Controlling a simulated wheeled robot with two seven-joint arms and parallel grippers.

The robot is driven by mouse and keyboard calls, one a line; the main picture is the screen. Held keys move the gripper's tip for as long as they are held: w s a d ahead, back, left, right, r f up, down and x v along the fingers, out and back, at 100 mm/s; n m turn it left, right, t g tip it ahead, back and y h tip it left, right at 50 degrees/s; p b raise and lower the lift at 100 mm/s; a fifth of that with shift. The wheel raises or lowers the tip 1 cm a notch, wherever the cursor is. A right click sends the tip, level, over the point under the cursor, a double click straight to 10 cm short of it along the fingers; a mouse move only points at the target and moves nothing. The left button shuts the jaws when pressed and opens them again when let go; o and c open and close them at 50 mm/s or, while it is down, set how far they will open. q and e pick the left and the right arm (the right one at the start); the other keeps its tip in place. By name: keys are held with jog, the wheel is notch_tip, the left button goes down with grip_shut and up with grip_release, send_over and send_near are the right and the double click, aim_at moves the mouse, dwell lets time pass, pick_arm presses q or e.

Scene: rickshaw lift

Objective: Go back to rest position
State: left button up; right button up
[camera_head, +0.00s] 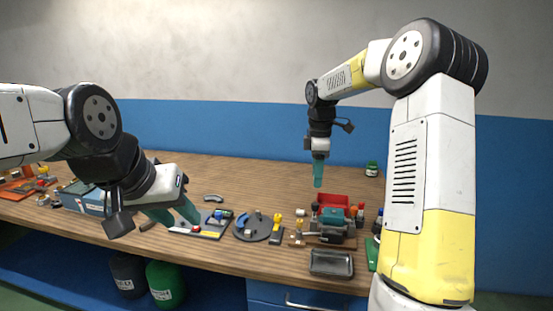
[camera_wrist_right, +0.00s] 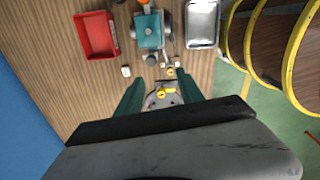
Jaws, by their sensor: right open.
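My left gripper (camera_head: 178,214) reaches in from the left over the front of the wooden table (camera_head: 235,175). Its two teal fingers are apart and point down toward a small board of parts, and nothing shows between them. My right gripper (camera_head: 318,178) hangs fingers down above the back of the table, behind the teal rickshaw-like model (camera_head: 332,216). In the right wrist view my right gripper (camera_wrist_right: 160,88) is open, with its teal fingers spread and no object held. The model also shows in the right wrist view (camera_wrist_right: 150,30), beyond the fingertips.
A red bin (camera_head: 335,201) and a grey metal tray (camera_head: 331,263) are by the model. A round grey plate (camera_head: 259,229) and a board of parts (camera_head: 200,228) lie along the front edge. A toolbox (camera_head: 82,199) stands left. The back middle of the table is clear.

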jog(key=s+a+r+m+t, duration=0.1)
jog(key=s+m, duration=0.4)
jog(key=s, duration=0.5)
jog(key=s+a+r+m+t+y, duration=0.1)
jog(key=s+r+m, duration=0.3)
jog(key=s, duration=0.6)
jog(key=s+a+r+m+t+y, duration=0.1)
jog(key=s+r+m+t, duration=0.1)
jog(key=s+m, duration=0.4)
jog(key=s+t, duration=0.1)
jog(key=s, duration=0.3)
jog(key=shift+a+r+m+t, duration=0.25)
jog(key=shift+m+t, duration=0.05)
jog(key=shift+m, duration=0.1)
jog(key=shift+c, duration=0.3)
